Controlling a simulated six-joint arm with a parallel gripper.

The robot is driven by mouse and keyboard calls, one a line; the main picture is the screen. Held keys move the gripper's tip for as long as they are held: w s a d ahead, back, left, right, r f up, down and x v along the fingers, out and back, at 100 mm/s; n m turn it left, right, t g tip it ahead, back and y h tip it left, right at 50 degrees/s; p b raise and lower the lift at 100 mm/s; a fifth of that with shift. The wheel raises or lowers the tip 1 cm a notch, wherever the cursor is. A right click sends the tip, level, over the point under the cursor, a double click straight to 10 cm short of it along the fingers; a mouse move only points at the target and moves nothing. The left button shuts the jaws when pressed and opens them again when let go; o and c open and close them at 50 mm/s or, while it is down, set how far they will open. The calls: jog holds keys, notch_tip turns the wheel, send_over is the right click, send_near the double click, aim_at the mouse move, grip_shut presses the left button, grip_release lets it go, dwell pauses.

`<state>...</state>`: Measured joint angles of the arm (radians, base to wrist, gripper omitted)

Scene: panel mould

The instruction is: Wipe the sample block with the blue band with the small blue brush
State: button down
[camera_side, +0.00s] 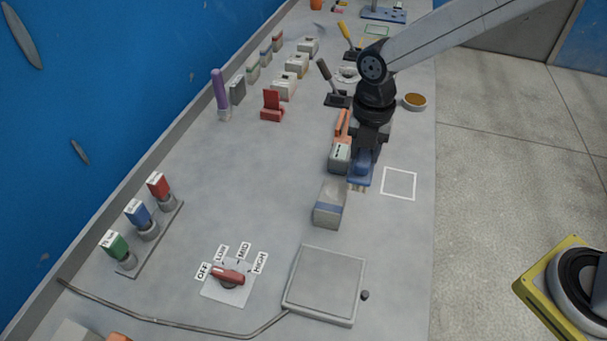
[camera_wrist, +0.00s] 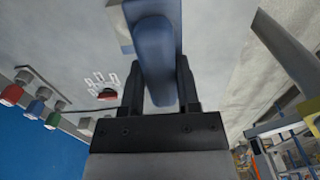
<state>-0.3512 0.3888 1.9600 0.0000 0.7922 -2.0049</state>
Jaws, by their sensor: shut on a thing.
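The sample block with the blue band (camera_side: 329,206) is a pale grey block lying on the bench in the side view. My gripper (camera_side: 363,157) is shut on the small blue brush (camera_side: 360,174), whose pale bristles point down. The brush is just behind and to the right of the block in the side view; I cannot tell whether they touch. In the wrist view the blue brush (camera_wrist: 155,50) sits between my two fingers (camera_wrist: 160,90). A pale edge beside the brush at the top may be the block, mostly hidden.
A pale block with dark marks (camera_side: 340,155) and an orange-handled item (camera_side: 342,124) stand close left of my gripper. A white square outline (camera_side: 400,183) is at right. A square plate (camera_side: 323,284) and a red dial (camera_side: 228,277) are nearer. The bench at left centre is clear.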

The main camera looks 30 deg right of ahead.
jog(key=w, duration=0.1)
jog(key=w+a+r, duration=0.1)
jog(key=w, duration=0.3)
jog(key=shift+w+a+r, duration=0.1)
jog(key=shift+a+r, duration=0.2)
jog(key=shift+a, duration=0.1)
jog(key=shift+f, duration=0.1)
jog(key=shift+f, duration=3.6)
jog(key=shift+a+f, duration=0.15)
jog(key=shift+f, duration=0.2)
jog(key=shift+s+a, duration=2.15)
jog(key=shift+s, duration=0.2)
jog(key=shift+w+d, duration=2.4)
notch_tip(320, 180, up, 8)
jog(key=shift+s, duration=0.2)
